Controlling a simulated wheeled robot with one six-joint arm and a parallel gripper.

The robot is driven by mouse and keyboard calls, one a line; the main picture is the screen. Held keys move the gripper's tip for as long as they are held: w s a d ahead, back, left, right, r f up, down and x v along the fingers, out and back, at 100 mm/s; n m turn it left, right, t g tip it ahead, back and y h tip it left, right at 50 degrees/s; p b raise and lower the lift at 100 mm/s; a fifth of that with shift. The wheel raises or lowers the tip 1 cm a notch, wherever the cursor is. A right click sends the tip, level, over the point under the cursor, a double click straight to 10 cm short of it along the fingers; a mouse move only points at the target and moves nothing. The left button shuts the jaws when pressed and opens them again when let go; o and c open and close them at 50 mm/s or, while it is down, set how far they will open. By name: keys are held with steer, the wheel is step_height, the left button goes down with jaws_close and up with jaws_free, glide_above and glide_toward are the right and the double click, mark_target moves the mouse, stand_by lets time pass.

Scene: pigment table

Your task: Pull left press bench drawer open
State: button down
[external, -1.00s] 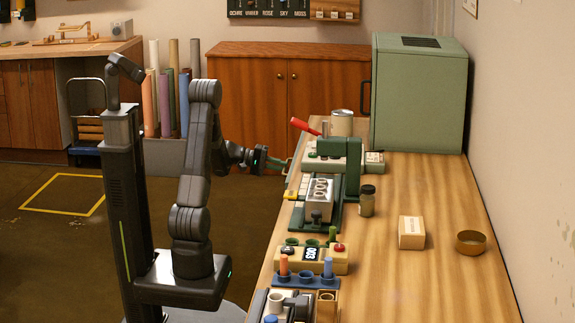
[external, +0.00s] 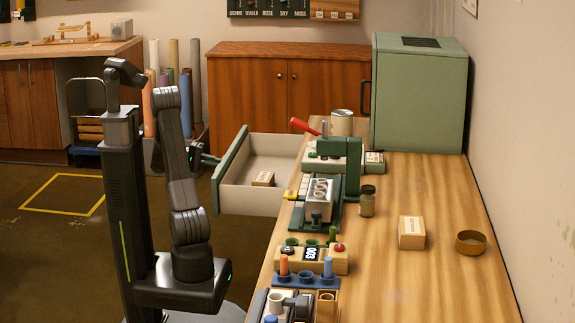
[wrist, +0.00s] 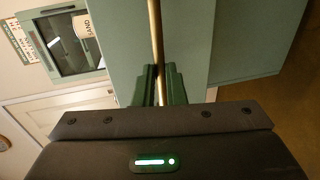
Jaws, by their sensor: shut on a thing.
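The left press bench drawer (external: 262,172) stands pulled out from the bench, with a green front and pale inside. A small cardboard-coloured box (external: 264,179) lies in it. My gripper (external: 213,160) is at the outer side of the drawer front, partly hidden by my arm in the external view. In the wrist view the green fingers of my gripper (wrist: 160,86) are shut on the brass handle bar (wrist: 155,32), in front of the green drawer front (wrist: 118,45).
The bench top (external: 400,270) carries a green press (external: 353,165), a jar (external: 367,200), a box (external: 411,232) and a brass bowl (external: 471,243). A wooden cabinet (external: 288,95) stands behind the drawer. The floor to the left is open.

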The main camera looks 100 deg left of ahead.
steer(key=shift+f+v, duration=0.15)
steer(key=shift+v, duration=0.65)
steer(key=shift+f+v, duration=0.2)
steer(key=shift+v, duration=0.6)
steer(key=c, duration=1.5)
jaws_free()
steer(key=shift+s, duration=0.1)
steer(key=p+v, duration=0.3)
steer(key=v, duration=1)
steer(key=shift+s, duration=0.4)
steer(key=shift+w, duration=0.1)
